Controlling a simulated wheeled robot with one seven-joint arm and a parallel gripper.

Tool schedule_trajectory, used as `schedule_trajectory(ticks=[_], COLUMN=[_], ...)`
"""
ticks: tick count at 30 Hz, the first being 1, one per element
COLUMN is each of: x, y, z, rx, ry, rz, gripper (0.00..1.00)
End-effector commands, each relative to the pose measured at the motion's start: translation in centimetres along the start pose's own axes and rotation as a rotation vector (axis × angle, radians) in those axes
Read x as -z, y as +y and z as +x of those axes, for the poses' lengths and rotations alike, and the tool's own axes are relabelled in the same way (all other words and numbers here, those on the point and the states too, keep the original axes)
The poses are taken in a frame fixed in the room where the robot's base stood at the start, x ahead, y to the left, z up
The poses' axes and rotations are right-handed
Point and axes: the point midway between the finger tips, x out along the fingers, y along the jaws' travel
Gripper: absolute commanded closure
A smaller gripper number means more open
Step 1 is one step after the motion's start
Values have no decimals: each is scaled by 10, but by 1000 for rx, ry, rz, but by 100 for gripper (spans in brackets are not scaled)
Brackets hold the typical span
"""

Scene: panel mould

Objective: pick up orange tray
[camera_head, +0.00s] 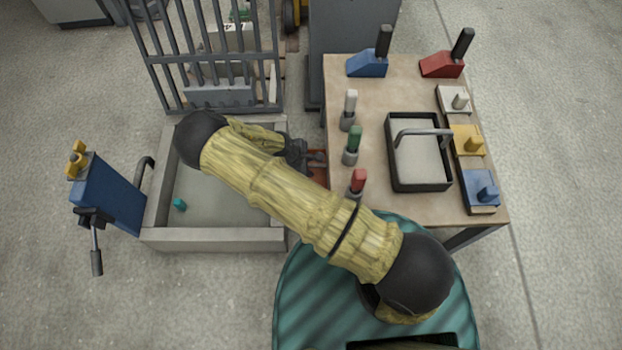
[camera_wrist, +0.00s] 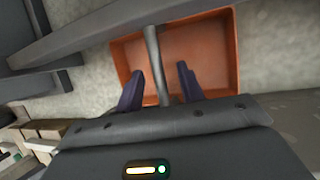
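The orange tray (camera_wrist: 205,55) shows in the wrist view as a shallow open box with a grey bar handle (camera_wrist: 153,50) across it. My gripper (camera_wrist: 159,72) is over the tray, its two dark fingers apart, one on each side of the handle. I cannot tell whether either finger touches the handle. In the head view, my gripper (camera_head: 308,158) is between the grey mould and the table. Only a small reddish-orange piece of the tray (camera_head: 318,172) shows there; my arm hides the rest.
The table (camera_head: 375,205) to the right holds a black tray (camera_head: 390,172) with a handle, coloured tools and blocks. The mould's grey wall (camera_head: 215,240) and raised barred frame (camera_head: 205,50) are to the left. A blue stand (camera_head: 108,195) is further left.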

Motion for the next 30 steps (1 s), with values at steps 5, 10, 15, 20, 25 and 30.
schedule_trajectory(ticks=[5,10,15,20,25,30], x=[0,0,0,0,0,0], y=[1,0,0,0,0,1], z=[-1,-1,-1,-1,-1,-1], rx=[-1,-1,-1,-1,-1,-1], ry=[1,1,1,1,1,1], rz=[0,0,0,0,0,0], gripper=[62,62,62,91,100,100])
